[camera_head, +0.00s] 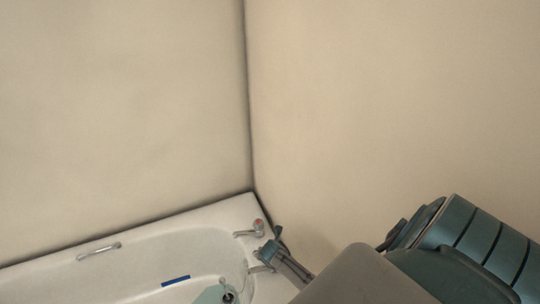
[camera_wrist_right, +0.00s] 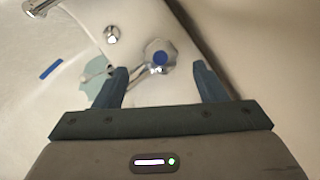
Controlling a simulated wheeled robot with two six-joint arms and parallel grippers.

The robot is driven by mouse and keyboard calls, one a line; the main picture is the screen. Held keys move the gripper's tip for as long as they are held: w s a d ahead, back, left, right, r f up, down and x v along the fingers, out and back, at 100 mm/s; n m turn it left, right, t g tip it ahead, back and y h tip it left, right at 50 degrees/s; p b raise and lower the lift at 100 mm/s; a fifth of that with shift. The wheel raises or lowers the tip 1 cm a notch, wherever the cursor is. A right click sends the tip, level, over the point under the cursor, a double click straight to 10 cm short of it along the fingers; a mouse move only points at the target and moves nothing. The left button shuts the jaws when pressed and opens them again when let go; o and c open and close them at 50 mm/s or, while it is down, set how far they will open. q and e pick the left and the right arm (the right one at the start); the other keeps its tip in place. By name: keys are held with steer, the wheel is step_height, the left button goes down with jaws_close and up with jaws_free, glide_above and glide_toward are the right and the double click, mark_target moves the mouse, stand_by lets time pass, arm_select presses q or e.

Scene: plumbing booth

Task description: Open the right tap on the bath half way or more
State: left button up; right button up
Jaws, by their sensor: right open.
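The bath (camera_head: 150,235) fills the lower left of the head view, with two chrome taps at its corner end. The far tap (camera_head: 257,226) has a red-marked handle. The nearer tap (camera_head: 262,266) is partly hidden by my right gripper (camera_head: 274,251). In the right wrist view the nearer tap's round chrome handle (camera_wrist_right: 161,53) has a blue centre and sits between the open fingertips of my right gripper (camera_wrist_right: 160,69), slightly beyond them, with a gap on each side. Touch is not visible. My left gripper is not in view.
A chrome grab handle (camera_head: 98,250) is on the bath's far rim. A blue strip (camera_head: 175,281) and a pale teal patch (camera_head: 212,295) lie in the bath near the drain. A small chrome fitting (camera_wrist_right: 112,35) stands between the taps. Beige walls meet behind the bath corner.

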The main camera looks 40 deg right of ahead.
steer(key=s+a, duration=0.7)
steer(key=a, duration=0.2)
steer(key=shift+s+f, duration=0.15)
steer(key=shift+s, duration=0.1)
